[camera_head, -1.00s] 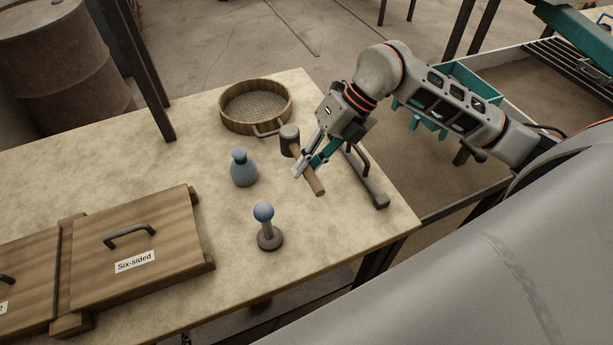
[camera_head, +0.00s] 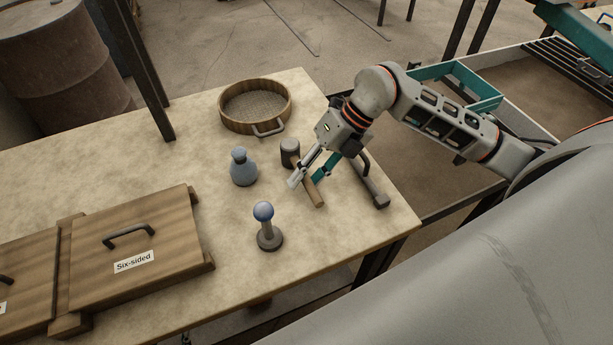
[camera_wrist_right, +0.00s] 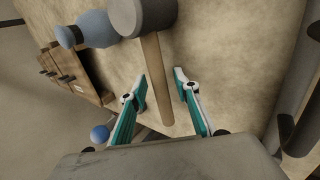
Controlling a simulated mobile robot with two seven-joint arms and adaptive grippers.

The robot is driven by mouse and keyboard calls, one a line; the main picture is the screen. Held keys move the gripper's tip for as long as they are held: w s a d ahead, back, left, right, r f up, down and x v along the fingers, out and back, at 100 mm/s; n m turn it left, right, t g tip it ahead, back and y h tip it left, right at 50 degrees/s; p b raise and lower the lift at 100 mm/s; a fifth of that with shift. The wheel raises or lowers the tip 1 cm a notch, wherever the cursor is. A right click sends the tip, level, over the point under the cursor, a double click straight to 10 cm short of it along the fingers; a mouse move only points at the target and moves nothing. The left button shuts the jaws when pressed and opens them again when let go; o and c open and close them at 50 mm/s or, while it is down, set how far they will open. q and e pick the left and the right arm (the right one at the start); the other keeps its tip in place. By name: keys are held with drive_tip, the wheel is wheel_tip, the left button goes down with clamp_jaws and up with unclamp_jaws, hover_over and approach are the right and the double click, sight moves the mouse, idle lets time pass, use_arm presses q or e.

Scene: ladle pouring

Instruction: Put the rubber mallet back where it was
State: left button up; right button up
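The rubber mallet (camera_head: 290,149) has a dark grey head and a wooden handle. It appears to lie on the table, handle toward the table's near right. In the right wrist view the mallet (camera_wrist_right: 157,82) shows head away from me. My right gripper (camera_head: 306,179) is above the handle. In the wrist view its fingers (camera_wrist_right: 160,88) are spread on either side of the handle, with gaps on both sides. My left gripper is not in view.
A blue-grey bottle (camera_head: 244,171) stands left of the mallet, and a round wooden sieve (camera_head: 224,118) behind it. A blue-knobbed stand (camera_head: 268,238) is nearer. A dark handled bar (camera_head: 376,199) lies to the right. A wooden box labelled Six-sided (camera_head: 90,278) is at left.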

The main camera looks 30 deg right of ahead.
drive_tip(key=shift+r, duration=0.25)
drive_tip(key=v, duration=1.2)
drive_tip(key=shift+f, duration=0.1)
